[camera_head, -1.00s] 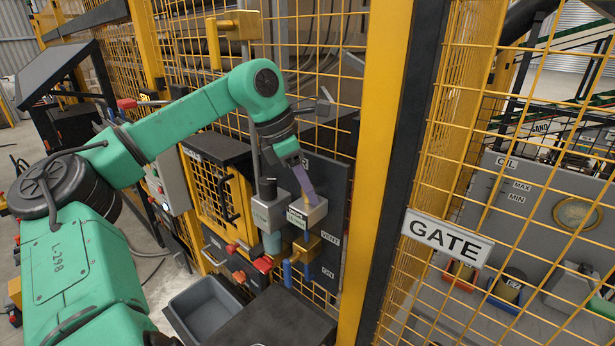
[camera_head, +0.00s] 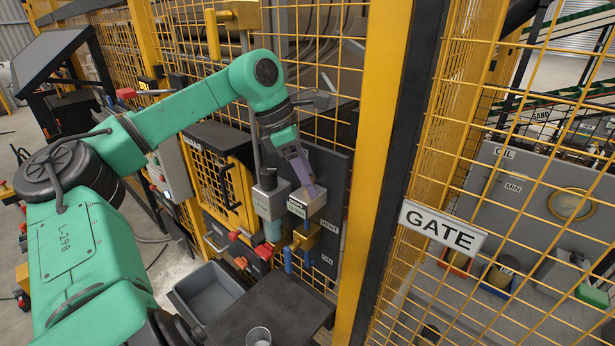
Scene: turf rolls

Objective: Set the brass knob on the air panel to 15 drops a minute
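The air panel (camera_head: 336,185) is a dark grey plate on the yellow mesh fence. It carries two pale grey blocks, the left block (camera_head: 270,201) and the right block (camera_head: 312,208), with a brass-coloured fitting (camera_head: 306,238) below the right one. My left gripper (camera_head: 311,190) reaches down from above, its purple-grey fingers at the top of the right block. The fingers show side-on, so I cannot tell how far apart they are. I cannot make out the brass knob; the fingers may hide it. My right gripper is out of view.
A grey bin (camera_head: 208,292) and a black table (camera_head: 268,312) with a clear cup (camera_head: 259,336) stand below the panel. A yellow post (camera_head: 370,180) and a GATE sign (camera_head: 443,228) are to the right. Red and blue handles hang under the blocks.

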